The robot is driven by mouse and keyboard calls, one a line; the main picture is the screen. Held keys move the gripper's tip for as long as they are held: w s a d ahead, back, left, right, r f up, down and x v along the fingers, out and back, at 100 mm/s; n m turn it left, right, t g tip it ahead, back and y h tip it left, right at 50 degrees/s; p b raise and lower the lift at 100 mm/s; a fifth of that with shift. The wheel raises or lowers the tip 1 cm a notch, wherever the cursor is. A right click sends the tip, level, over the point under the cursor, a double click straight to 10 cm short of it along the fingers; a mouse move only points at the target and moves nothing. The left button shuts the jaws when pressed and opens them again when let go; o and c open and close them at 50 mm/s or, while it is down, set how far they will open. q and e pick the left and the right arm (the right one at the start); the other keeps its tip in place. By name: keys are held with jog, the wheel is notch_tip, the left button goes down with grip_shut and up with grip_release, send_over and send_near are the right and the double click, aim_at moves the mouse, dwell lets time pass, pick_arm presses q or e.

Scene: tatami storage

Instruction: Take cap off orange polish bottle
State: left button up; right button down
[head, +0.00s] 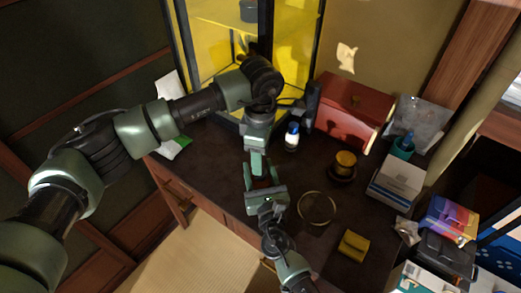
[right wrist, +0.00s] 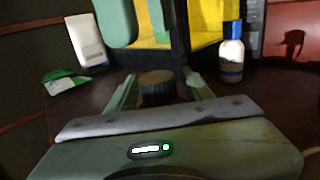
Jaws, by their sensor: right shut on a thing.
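My right gripper (head: 264,190) comes in from the bottom of the head view and is shut on a dark ribbed round cap (right wrist: 157,88), which shows between its fingers in the right wrist view. A small reddish-orange patch (head: 262,183) shows between the two grippers, apparently part of the orange polish bottle; most of it is hidden by the grippers. My left gripper (head: 257,165) points down from above, close to the right gripper. Its green fingers (right wrist: 140,25) show above and beyond the cap in the right wrist view, with a yellow gap between them, seemingly open.
A white bottle with a blue top (head: 291,137) stands close behind on the right, before a red box (head: 350,112). A brass ring (head: 317,208), an amber jar (head: 345,163) and a yellow block (head: 354,245) lie right. A yellow-backed cabinet (head: 225,50) stands behind.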

aim_at(261, 181)
pick_arm(q)
notch_tip(261, 181, down, 6)
jog(key=shift+r, duration=0.15)
grip_shut()
dwell(0.4)
jog(key=n, duration=0.7)
jog(key=shift+n, duration=0.3)
jog(key=n, duration=0.6)
